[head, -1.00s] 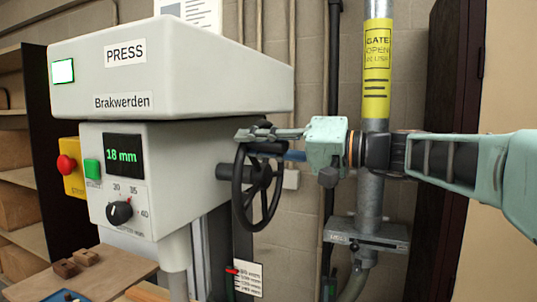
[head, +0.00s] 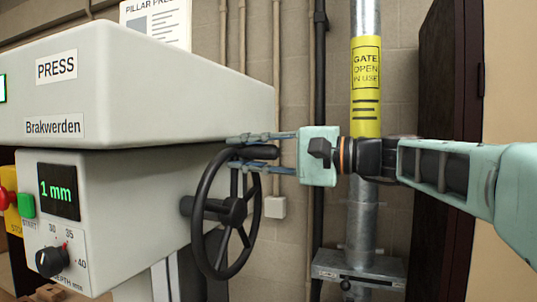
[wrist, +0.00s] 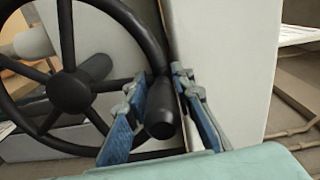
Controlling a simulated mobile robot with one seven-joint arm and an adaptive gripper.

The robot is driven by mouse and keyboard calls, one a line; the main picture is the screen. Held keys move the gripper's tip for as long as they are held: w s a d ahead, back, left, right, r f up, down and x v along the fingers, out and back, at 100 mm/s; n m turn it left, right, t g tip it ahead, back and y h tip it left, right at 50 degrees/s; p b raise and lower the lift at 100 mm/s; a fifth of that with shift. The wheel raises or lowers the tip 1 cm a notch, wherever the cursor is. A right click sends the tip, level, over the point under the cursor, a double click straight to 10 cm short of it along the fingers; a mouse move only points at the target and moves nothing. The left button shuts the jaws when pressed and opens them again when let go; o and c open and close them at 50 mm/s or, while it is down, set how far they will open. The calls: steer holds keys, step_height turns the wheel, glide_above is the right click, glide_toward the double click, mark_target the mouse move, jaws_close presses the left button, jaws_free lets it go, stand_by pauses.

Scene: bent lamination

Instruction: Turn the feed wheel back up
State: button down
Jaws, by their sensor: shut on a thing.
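The black spoked feed wheel (head: 235,210) is on the right side of the press (head: 150,100). Its handle (head: 260,152) is near the top of the rim. My gripper (head: 245,152) reaches in from the right and is shut on the handle, with one finger above and one below it. In the wrist view the two blue-padded fingers flank the handle (wrist: 160,115), and the wheel (wrist: 70,90) fills the left side. The press display (head: 58,192) reads 1 mm in green.
A grey metal pillar (head: 365,230) with a yellow gate sign (head: 366,88) stands behind my wrist. A dark door (head: 450,130) is at the right. The START button (head: 26,205) and depth knob (head: 50,262) are on the press front. A socket box (head: 275,207) is on the wall.

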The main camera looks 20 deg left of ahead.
steer(key=shift+w+d+r, duration=0.1)
steer(key=shift+w+r, duration=0.25)
steer(key=shift+w, duration=0.15)
steer(key=c, duration=1.8)
jaws_free()
steer(key=shift+w, duration=0.1)
steer(key=shift+c, duration=0.2)
steer(key=shift+o, duration=0.5)
steer(key=shift+w+f, duration=0.2)
steer(key=shift+f, duration=0.05)
steer(key=shift+s+d, duration=0.1)
steer(key=shift+d, duration=0.05)
steer(key=d, duration=1.2)
steer(key=shift+s, duration=0.45)
steer(key=shift+a, duration=0.1)
